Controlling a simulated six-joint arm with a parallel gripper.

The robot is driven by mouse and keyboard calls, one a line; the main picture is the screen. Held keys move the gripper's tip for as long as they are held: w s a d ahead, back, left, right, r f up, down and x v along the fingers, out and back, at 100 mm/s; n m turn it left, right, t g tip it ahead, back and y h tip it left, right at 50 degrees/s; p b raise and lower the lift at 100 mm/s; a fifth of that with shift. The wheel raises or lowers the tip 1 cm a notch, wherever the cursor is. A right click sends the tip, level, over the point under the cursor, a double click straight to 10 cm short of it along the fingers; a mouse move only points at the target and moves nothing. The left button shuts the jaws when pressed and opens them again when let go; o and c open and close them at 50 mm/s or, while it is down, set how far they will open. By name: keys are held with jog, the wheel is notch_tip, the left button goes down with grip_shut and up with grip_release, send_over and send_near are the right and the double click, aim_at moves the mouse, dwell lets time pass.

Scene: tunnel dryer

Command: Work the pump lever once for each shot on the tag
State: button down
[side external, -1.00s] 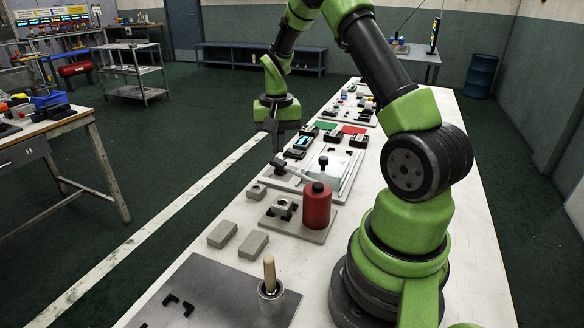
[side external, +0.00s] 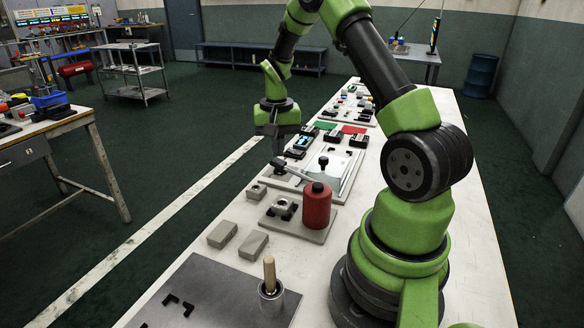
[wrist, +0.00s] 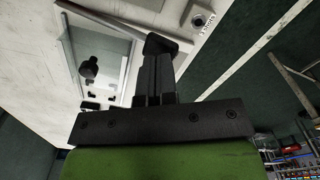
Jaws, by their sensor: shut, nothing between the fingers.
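The pump lever (side external: 297,171) is a pale grey bar with a black knob at its end, beside the red cylinder (side external: 317,205) on a grey base plate. In the wrist view the bar (wrist: 115,21) runs from top left to the black knob (wrist: 158,45). My gripper (side external: 278,150) points down over the knob. In the wrist view its fingers (wrist: 155,62) are shut with nothing between them, and their tips overlap the knob. I cannot tell whether they touch it. A small label (wrist: 208,24) beside a round socket has lettering too small to read surely.
A framed glassy panel (wrist: 95,62) with a black knob lies beside the lever. Two grey blocks (side external: 222,234) and a metal plate with a wooden-handled tool (side external: 269,275) lie nearer the camera. More fixtures fill the bench behind.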

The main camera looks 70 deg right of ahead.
aim_at(278, 161)
jog(key=shift+f, duration=2.75)
jog(key=shift+r, duration=0.1)
jog(key=shift+r, duration=4.2)
jog(key=shift+r, duration=0.1)
notch_tip(278, 161, up, 4)
jog(key=shift+f, duration=3.15)
jog(key=shift+f, duration=0.1)
